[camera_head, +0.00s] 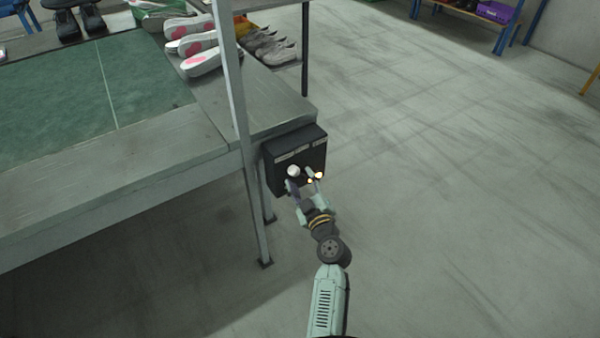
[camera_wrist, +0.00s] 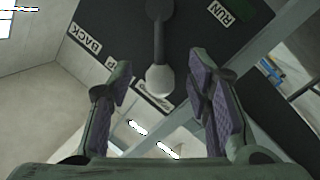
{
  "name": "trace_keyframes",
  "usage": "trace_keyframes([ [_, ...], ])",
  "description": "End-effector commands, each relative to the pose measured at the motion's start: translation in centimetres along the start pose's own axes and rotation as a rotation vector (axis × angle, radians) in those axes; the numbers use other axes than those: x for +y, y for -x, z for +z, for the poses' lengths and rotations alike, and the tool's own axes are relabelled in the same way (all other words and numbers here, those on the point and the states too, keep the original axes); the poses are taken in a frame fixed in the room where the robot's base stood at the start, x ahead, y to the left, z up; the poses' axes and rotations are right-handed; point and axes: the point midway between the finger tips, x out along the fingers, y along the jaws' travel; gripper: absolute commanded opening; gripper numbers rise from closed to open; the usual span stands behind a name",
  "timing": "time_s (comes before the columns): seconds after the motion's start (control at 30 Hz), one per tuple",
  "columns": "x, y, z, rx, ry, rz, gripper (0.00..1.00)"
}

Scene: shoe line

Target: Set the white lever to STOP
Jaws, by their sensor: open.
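The white lever shows in the wrist view as a round white knob (camera_wrist: 160,80) on a grey stem that rises toward the top edge of the picture. In the head view the knob (camera_head: 293,171) is on the front of a black control box (camera_head: 284,151). My gripper (camera_wrist: 160,68) is open, with one purple-padded finger on each side of the knob and gaps between pads and knob. In the head view my gripper (camera_head: 302,181) is at the box front. A BACK label (camera_wrist: 86,39) and a RUN label (camera_wrist: 221,12) are readable. Another label beside the knob is partly hidden and unreadable.
The box is mounted at the end of a workbench (camera_head: 160,195) with a metal post (camera_head: 238,110) just left of it. Shoes (camera_head: 205,62) lie on the bench. The floor to the right is clear.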

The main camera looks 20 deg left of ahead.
Motion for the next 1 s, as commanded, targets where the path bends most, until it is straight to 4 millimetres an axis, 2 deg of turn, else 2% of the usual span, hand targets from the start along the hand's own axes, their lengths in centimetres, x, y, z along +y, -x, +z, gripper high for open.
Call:
trace_keyframes([
  [0.03, 0.1, -0.7, -0.2, 0.001, -0.001, -0.001, 0.45],
  [0.2, 0.0, -1.8, -0.1, 0.001, 0.0, -0.001, 0.45],
  [0.47, -0.1, -1.9, 0.0, 0.001, 0.0, 0.0, 0.45],
  [1.0, 0.0, -1.9, 0.0, 0.0, 0.0, 0.0, 0.11],
])
